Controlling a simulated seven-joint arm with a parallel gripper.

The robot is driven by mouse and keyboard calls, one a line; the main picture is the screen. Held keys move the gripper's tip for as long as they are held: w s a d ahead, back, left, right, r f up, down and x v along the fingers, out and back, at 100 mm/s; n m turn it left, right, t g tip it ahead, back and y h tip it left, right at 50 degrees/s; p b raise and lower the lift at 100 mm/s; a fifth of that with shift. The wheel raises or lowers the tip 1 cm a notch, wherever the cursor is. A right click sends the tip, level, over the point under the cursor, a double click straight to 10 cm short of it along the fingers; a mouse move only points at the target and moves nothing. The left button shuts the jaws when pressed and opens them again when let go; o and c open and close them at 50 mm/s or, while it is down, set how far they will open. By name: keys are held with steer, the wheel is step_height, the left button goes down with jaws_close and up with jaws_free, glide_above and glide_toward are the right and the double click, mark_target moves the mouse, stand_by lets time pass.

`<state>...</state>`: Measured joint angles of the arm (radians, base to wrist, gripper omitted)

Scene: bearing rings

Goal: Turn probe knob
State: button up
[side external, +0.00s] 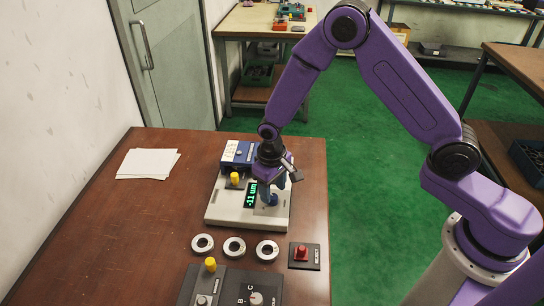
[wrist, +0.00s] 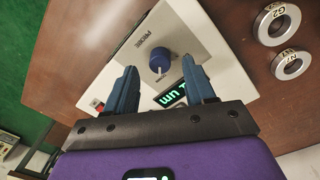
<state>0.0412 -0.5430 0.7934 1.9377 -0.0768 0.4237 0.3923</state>
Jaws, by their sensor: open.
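The probe knob (wrist: 159,60) is a dark blue round knob with a white mark, beside the word PROBE on the pale top plate of the gauge (wrist: 130,35). In the side external view the gauge (side external: 226,212) stands on the brown table, with a green display (side external: 251,195) reading about -11 um. My gripper (wrist: 159,66) is open. In the wrist view its two blue fingers appear on either side of the knob, with gaps; their height above it is hard to tell. In the side external view my gripper (side external: 272,192) is over the gauge's right part, partly hiding the knob.
Several items lie in front: three rings (side external: 234,247), a red button box (side external: 302,254) and a black panel (side external: 235,284). White papers (side external: 148,163) lie at left; the table between is clear.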

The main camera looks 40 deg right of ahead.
mark_target(272, 198)
step_height(272, 198, up, 15)
steer(key=shift+a, duration=0.25)
steer(key=shift+s+r, duration=0.15)
steer(key=s+d+r+n, duration=0.1)
steer(key=s+d+n, duration=0.2)
steer(key=s, duration=0.6)
steer(key=s+d+r+n, duration=0.2)
steer(key=s+d+n, duration=0.2)
steer(key=s, duration=0.5)
steer(key=s+d+r+n, duration=0.1)
steer(key=s+d+n, duration=0.2)
steer(key=s, duration=0.7)
steer(key=shift+d+r+n+y, duration=0.3)
steer(key=shift+d+r+y, duration=0.1)
steer(key=shift+d, duration=0.2)
